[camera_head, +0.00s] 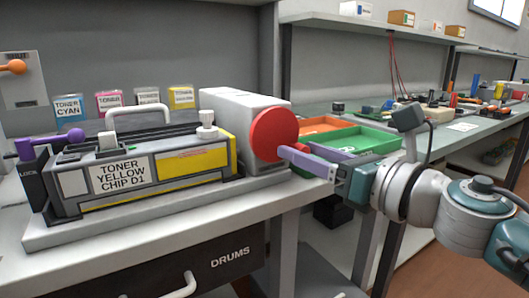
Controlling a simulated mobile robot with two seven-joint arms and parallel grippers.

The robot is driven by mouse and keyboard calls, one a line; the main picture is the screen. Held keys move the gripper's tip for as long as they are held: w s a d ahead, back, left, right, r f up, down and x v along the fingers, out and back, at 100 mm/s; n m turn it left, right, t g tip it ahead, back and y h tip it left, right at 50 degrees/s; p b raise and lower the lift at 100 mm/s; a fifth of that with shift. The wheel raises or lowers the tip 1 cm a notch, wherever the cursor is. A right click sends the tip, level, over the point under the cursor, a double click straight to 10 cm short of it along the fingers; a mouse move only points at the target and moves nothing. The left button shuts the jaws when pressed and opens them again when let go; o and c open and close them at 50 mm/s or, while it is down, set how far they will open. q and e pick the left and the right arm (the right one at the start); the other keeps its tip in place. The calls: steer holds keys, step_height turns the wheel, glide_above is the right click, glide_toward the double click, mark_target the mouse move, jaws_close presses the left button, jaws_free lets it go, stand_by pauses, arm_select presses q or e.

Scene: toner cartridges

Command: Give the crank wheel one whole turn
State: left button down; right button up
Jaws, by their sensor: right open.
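The crank wheel (274,134) seems to be the red disc on the right end of the light grey housing (228,99). I cannot make out a handle on it. The toner cartridge (120,176), labelled TONER YELLOW CHIP D1, lies in the fixture to the left of the housing. My right gripper (298,149) comes in from the right, with its purple fingers open at the lower right of the red disc. One fingertip overlaps the disc's edge in the picture; I cannot tell whether it touches. My left gripper is not in view.
A purple lever (48,142) stands at the fixture's left end, and an orange knob (12,67) is at far left. Green (375,139) and orange (322,124) trays lie behind my right gripper. A DRUMS drawer (215,262) is below the bench.

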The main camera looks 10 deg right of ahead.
jaws_close()
stand_by(0.4)
steer(key=shift+f, duration=0.1)
